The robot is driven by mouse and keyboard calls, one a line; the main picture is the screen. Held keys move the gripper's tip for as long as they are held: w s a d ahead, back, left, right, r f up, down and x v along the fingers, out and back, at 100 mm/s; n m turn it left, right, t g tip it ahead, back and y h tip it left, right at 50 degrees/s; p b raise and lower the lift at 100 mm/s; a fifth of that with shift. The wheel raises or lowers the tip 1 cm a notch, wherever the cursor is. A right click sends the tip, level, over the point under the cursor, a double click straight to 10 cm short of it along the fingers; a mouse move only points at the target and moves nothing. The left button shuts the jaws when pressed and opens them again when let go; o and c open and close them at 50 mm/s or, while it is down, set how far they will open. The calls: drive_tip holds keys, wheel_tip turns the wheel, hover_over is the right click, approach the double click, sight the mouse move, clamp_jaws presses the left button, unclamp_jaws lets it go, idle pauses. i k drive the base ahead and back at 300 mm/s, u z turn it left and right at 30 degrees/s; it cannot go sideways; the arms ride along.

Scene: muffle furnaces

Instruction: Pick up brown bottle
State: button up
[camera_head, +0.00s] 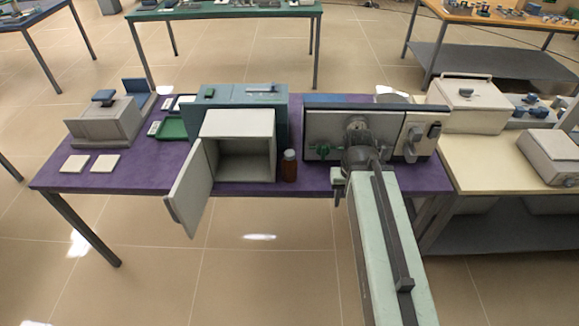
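The brown bottle (290,170) stands upright on the purple table (70,178), close to its front edge. It has a grey cap and dark brown body. It is just right of the open furnace chamber. My arm reaches in from the lower right, and my gripper (339,185) is at its far end, to the right of the bottle and apart from it. The fingers are small and partly hidden by my arm, so their opening is unclear. Nothing is seen held.
A furnace (285,118) has its door (188,190) swung open past the table's front edge, left of the bottle. A second furnace (325,125) stands behind my arm. Two white tiles (90,164) and a green tray (172,128) lie at left. A cream table (490,160) adjoins at right.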

sight(290, 164)
drive_tip(key=z, duration=2.1)
drive_tip(key=k, duration=2.1)
drive_tip(key=u, duration=2.3)
drive_tip(key=i, duration=1)
drive_tip(key=z, duration=0.05)
